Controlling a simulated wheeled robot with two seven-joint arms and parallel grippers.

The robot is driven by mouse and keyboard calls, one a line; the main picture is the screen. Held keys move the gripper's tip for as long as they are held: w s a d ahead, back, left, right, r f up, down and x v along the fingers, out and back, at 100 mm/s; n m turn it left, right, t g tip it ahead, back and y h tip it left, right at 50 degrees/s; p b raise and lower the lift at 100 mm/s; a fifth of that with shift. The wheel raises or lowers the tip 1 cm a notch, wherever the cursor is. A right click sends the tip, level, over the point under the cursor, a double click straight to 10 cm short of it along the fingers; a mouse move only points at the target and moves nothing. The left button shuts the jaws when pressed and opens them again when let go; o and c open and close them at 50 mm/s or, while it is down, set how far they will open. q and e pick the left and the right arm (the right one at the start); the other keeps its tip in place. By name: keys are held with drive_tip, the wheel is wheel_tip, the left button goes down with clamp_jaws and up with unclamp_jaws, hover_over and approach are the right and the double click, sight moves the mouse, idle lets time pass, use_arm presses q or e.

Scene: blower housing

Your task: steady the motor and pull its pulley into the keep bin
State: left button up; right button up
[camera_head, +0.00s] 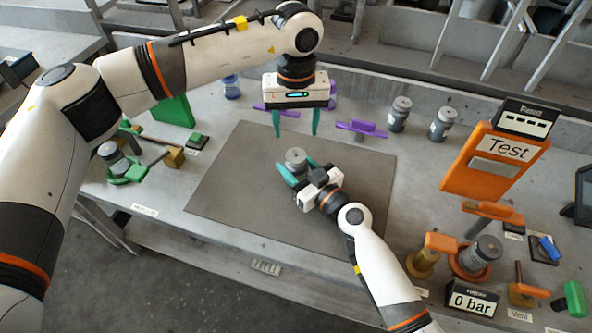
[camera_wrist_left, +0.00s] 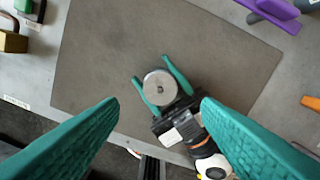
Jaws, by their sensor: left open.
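The motor (camera_head: 296,158), a grey cylinder, stands upright on the dark mat. In the left wrist view its round top shows a pale disc, seemingly the pulley (camera_wrist_left: 160,87), with a dark centre. My right gripper (camera_head: 292,168) has its teal fingers on both sides of the motor, low down, and appears shut on it; it also shows in the left wrist view (camera_wrist_left: 152,76). My left gripper (camera_head: 296,133) is open and empty, above and behind the motor, fingers pointing down. I cannot tell which container is the keep bin.
The mat (camera_head: 232,185) is otherwise clear. A green fixture (camera_head: 130,172) with a grey cylinder stands at left. Purple holders (camera_head: 362,128) and grey cylinders (camera_head: 399,115) stand behind. An orange test panel (camera_head: 485,165) and orange fixture (camera_head: 474,262) are at right.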

sight(296, 154)
use_arm(q)
drive_tip(key=shift+o, duration=0.2)
use_arm(e)
drive_tip(key=c, duration=0.8)
use_arm(q)
drive_tip(key=shift+o, duration=0.2)
wheel_tip(296, 154, up, 3)
drive_tip(key=n, duration=0.3)
use_arm(e)
drive_tip(key=shift+c, duration=0.2)
use_arm(q)
drive_tip(key=shift+n, duration=0.7)
wheel_tip(296, 154, down, 11)
drive_tip(key=shift+r, duration=0.1)
drive_tip(key=c, duration=1.2)
drive_tip(key=shift+r, duration=0.2)
